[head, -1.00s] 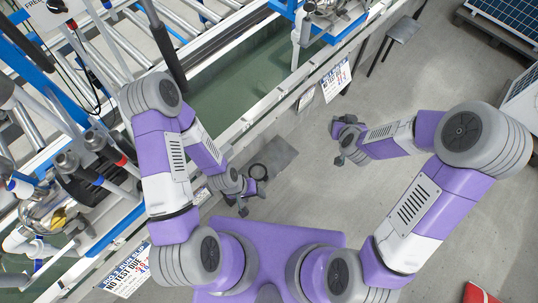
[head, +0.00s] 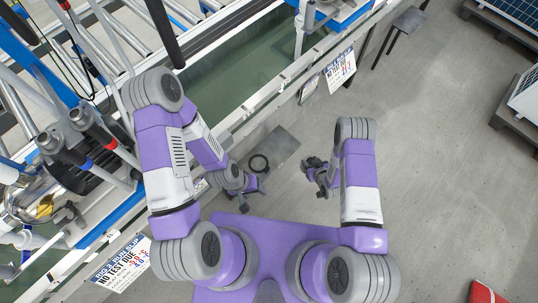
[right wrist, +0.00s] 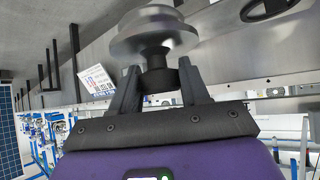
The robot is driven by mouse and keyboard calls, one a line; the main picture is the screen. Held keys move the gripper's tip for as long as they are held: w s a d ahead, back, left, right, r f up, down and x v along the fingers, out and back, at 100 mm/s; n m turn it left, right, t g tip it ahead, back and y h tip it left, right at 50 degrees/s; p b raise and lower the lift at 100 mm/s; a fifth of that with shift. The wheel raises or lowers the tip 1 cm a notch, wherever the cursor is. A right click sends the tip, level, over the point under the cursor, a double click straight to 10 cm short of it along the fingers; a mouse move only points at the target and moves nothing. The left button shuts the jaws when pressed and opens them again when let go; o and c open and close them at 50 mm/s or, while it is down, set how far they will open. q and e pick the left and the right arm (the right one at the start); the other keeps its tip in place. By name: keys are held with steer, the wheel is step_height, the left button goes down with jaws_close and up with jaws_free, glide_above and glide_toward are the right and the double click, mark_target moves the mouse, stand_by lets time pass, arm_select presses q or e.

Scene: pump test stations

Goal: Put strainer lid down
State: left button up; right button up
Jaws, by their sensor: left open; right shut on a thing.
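The strainer lid (right wrist: 152,36) is a shiny round steel piece with a dark knob, seen in the right wrist view. My right gripper (right wrist: 160,70) is shut on the dark knob, with the steel disc beyond the fingertips. In the head view my right gripper (head: 316,172) is over the floor, right of a grey metal plate (head: 284,148); the lid is too small to make out there. My left gripper (head: 254,196) is open and empty, just below that plate in the picture.
A black ring (head: 258,163) lies on the grey plate's left part. The test rig with its hoses and a hanging sign (head: 124,263) fills the left. A long green-floored trough (head: 235,85) runs behind. Open floor (head: 450,170) lies to the right.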

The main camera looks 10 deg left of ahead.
steer(key=shift+n+y, duration=0.5)
steer(key=shift+n, duration=0.1)
steer(key=s+f, duration=0.1)
steer(key=s+a+f, duration=0.1)
steer(key=s+f, duration=0.1)
steer(key=f, duration=0.1)
steer(key=shift+a, duration=0.25)
steer(key=shift+w+a+f+g+b, duration=0.1)
steer(key=shift+a+f+g+b, duration=0.1)
steer(key=shift+g+b, duration=0.1)
steer(key=w+a+b, duration=0.1)
steer(key=w+a, duration=0.1)
steer(key=w, duration=0.2)
steer(key=w+a, duration=0.2)
steer(key=w, duration=0.1)
steer(key=w+a+b, duration=0.1)
steer(key=w+a, duration=0.2)
steer(key=w, duration=0.1)
steer(key=shift+w+b, duration=0.35)
steer(key=w+a, duration=0.1)
steer(key=w+a+b, duration=0.1)
steer(key=w, duration=0.1)
steer(key=shift+w+f, duration=0.1)
steer(key=shift+f, duration=0.15)
steer(key=shift+f, duration=0.1)
steer(key=o, duration=1.2)
